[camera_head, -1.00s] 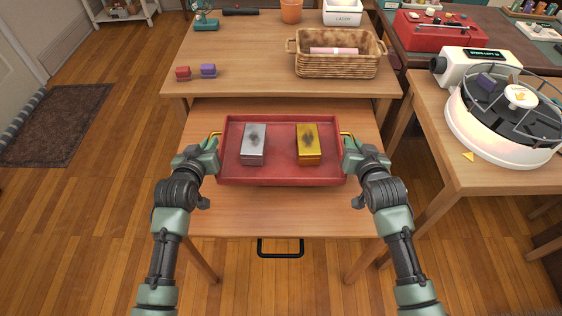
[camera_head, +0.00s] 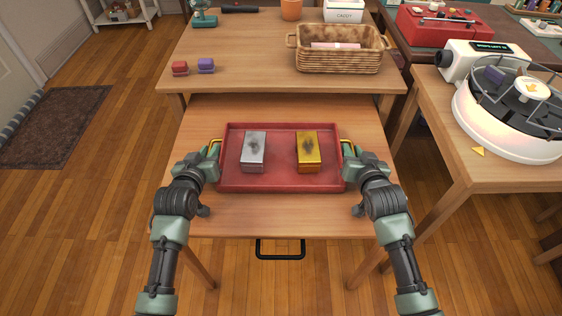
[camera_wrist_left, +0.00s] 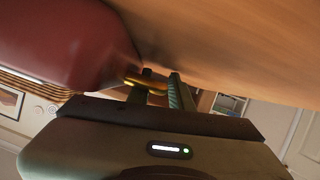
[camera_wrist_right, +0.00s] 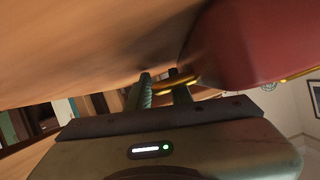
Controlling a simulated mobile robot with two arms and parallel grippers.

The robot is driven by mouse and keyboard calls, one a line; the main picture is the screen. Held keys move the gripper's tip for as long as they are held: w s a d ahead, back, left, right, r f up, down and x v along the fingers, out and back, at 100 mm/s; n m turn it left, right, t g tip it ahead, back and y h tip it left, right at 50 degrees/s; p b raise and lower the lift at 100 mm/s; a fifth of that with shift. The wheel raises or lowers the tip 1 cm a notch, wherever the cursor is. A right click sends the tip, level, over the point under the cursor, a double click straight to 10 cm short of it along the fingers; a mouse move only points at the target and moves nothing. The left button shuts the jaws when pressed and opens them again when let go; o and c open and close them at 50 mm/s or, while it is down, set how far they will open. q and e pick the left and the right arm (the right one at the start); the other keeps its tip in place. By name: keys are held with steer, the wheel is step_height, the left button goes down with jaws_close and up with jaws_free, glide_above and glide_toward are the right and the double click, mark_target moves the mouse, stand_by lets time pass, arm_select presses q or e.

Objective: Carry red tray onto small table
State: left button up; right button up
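The red tray (camera_head: 280,183) is over the small table (camera_head: 280,217), level, with a silver block (camera_head: 253,150) and a gold block (camera_head: 308,150) on it. I cannot tell whether its underside touches the tabletop. My left gripper (camera_head: 213,150) is shut on the tray's left yellow handle; the handle (camera_wrist_left: 148,80) shows between the fingers in the left wrist view. My right gripper (camera_head: 347,150) is shut on the right yellow handle, which shows in the right wrist view (camera_wrist_right: 190,83).
Behind stands a larger table (camera_head: 240,62) with a wicker basket (camera_head: 340,60), a red block (camera_head: 180,68) and a purple block (camera_head: 206,65). At right, a side table (camera_head: 440,120) bears a round white machine (camera_head: 505,135). Bare tabletop lies in front of the tray.

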arm_select(q)
steer(key=shift+o, duration=0.2)
steer(key=shift+r, duration=0.25)
arm_select(e)
steer(key=shift+o, duration=0.2)
steer(key=shift+r, duration=0.3)
